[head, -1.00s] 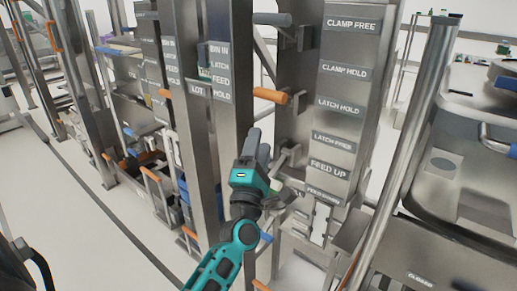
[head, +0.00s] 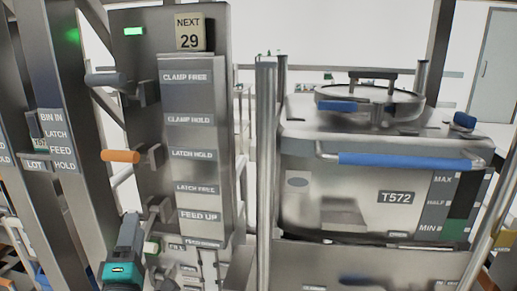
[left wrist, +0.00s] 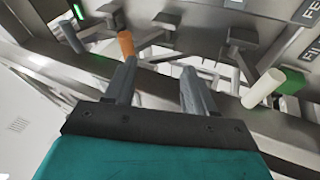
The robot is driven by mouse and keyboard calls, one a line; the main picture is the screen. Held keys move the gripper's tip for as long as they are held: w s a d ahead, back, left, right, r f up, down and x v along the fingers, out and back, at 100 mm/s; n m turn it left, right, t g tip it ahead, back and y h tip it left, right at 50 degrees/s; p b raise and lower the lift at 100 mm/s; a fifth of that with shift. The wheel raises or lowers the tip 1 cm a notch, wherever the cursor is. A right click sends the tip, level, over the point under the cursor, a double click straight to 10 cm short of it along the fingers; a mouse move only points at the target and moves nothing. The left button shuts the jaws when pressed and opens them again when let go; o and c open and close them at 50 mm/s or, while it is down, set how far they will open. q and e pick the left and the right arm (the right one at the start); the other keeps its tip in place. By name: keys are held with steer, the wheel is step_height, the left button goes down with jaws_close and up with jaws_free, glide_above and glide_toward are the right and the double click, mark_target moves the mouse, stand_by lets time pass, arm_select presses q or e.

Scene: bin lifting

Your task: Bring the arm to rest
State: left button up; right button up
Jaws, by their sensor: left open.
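My left gripper (head: 131,232) is at the lower left of the head view, in front of the labelled steel column (head: 190,130). Its teal body shows at the bottom edge. In the left wrist view the two grey fingers (left wrist: 157,82) stand apart with nothing between them. Beyond them are a lever with an orange grip (left wrist: 126,44) and a white-and-green handle (left wrist: 272,88), both apart from the fingers as far as I can tell. My right gripper is in neither view.
The column carries an orange-handled lever (head: 121,156), a grey-handled lever (head: 104,79) and a "NEXT 29" sign (head: 190,32). To the right stands a steel bin marked T572 (head: 345,205) with a blue-gripped bar (head: 405,160). A vertical post (head: 266,150) stands between them.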

arm_select(q)
steer(key=s+d+f+m+g+h, duration=0.2)
steer(key=s+d+f+m+g, duration=0.1)
steer(key=s+f+m, duration=0.3)
steer(key=s+d+f+m+g+h, duration=0.2)
steer(key=s+d+f+m+g, duration=0.2)
steer(key=f, duration=0.7)
steer(key=s+d+f+m+g+h, duration=0.2)
steer(key=s+d+f+m+g, duration=0.1)
steer(key=s+f+m, duration=0.6)
steer(key=m+g, duration=0.1)
steer(key=m, duration=0.2)
steer(key=shift+d+h, duration=0.4)
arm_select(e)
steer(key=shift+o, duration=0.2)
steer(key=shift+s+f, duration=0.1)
